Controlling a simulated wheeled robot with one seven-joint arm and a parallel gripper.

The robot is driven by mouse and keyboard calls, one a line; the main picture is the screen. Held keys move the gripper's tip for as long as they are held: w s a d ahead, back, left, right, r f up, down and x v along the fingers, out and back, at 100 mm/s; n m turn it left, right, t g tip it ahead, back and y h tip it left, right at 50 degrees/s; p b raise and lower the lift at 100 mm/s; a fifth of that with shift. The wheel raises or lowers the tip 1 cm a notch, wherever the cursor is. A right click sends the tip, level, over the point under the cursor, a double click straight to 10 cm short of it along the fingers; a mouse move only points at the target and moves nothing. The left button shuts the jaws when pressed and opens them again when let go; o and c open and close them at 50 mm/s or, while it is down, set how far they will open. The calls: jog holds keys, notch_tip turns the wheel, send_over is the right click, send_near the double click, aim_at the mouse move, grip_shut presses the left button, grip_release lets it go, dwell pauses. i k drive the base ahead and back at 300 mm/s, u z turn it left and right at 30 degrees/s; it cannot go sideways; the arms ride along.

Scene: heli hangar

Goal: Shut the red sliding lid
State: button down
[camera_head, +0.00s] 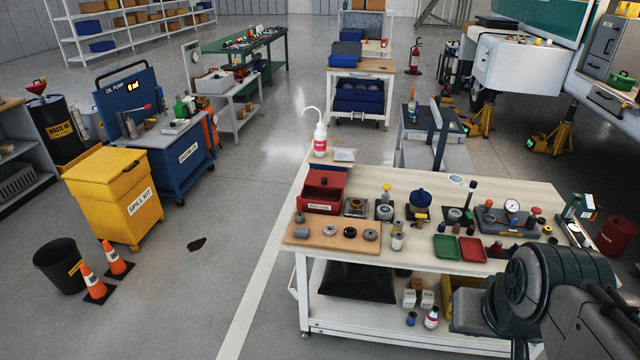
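A red box (322,203) with a pale label on its front stands at the left end of the workbench (400,262). Its red lid (326,178) shows on the top, toward the back. A darker band lies between the lid and the labelled front, but it is too small to tell how wide any gap is. My arm shows at the bottom right, well to the right of the box and apart from it. My gripper's fingers are not in view.
A wooden board (333,236) with several round parts lies in front of the box. A white bottle (320,140) stands behind it. Green (446,247) and red (472,250) trays and several small fittings crowd the bench to the right.

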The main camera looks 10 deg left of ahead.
aim_at(324, 179)
jog(key=u, duration=0.75)
jog(key=i, duration=2.1)
jog(key=z, duration=0.7)
